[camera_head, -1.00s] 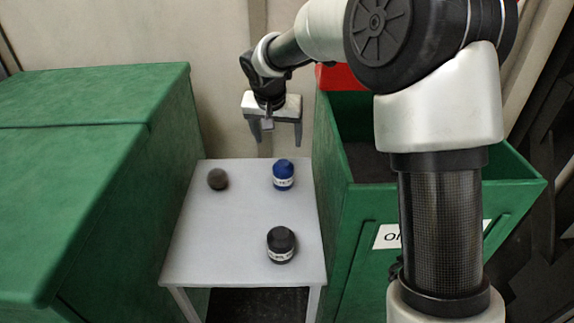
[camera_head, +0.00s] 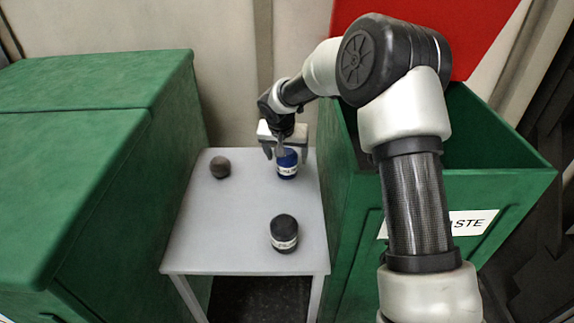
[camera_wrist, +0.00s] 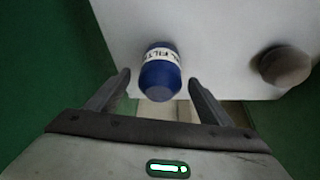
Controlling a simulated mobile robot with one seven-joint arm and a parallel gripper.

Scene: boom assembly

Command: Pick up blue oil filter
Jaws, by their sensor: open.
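The blue oil filter (camera_head: 287,166) has a white label band and stands on the white table near its far right corner. In the wrist view the blue filter (camera_wrist: 160,75) lies ahead of and between the two fingers. My gripper (camera_head: 286,154) is open and empty at the filter, and its near parts partly cover the filter's top in the head view. In the wrist view my gripper (camera_wrist: 158,80) has a finger on each side of the filter, with a gap visible on both sides.
A black filter (camera_head: 284,233) stands nearer on the white table (camera_head: 225,235). A brown round object (camera_head: 220,167) is at its far left and shows in the wrist view (camera_wrist: 285,66). Green containers stand left (camera_head: 80,170) and right (camera_head: 480,185); the right one has a raised red lid (camera_head: 430,40).

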